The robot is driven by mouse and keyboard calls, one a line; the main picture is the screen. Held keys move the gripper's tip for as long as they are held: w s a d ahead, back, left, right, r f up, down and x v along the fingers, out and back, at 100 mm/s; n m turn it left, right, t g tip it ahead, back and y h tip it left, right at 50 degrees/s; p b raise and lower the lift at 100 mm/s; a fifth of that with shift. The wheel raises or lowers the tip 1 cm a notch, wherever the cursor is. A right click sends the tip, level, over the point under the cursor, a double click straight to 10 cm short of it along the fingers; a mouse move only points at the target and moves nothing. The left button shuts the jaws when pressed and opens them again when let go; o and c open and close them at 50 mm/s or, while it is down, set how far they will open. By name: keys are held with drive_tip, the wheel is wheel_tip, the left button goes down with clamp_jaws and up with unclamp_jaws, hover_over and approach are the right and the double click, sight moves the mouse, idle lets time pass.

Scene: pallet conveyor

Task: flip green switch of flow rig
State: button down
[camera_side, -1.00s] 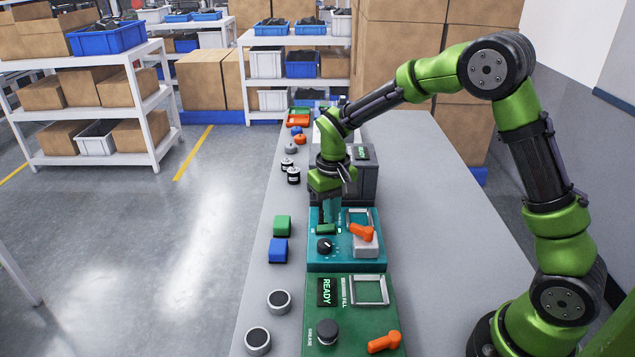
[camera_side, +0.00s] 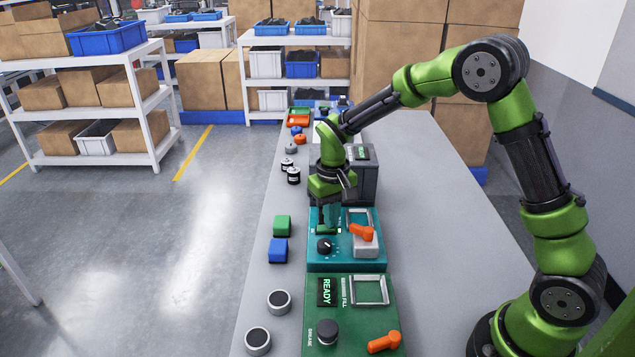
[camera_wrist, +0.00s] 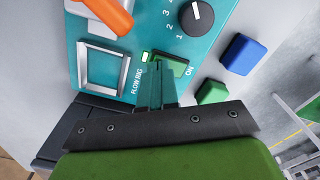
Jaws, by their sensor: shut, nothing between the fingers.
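The flow rig is a teal panel (camera_side: 316,262) on the bench, also seen in the wrist view (camera_wrist: 226,12). Its green switch (camera_wrist: 176,66) lies beside the "FLOW RIG" and "ON" lettering, with a small lit green lamp at its other end. My gripper (camera_side: 327,230) points down at the switch, its teal fingers closed together with nothing between them. In the wrist view the fingertips (camera_wrist: 158,66) overlap the switch and hide part of it. I cannot tell whether they touch it or which way it is tipped.
The rig also carries a black dial (camera_side: 325,246), an orange lever (camera_side: 362,232) and a silver frame (camera_wrist: 103,68). A green block (camera_side: 282,226) and a blue block (camera_side: 278,250) sit to its left. A dark green panel (camera_side: 350,318) stands in front, a grey machine (camera_side: 368,180) behind.

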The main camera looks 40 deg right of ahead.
drive_tip(key=shift+f, duration=0.35)
drive_tip(key=shift+r, duration=3.55)
drive_tip(key=shift+f, duration=0.1)
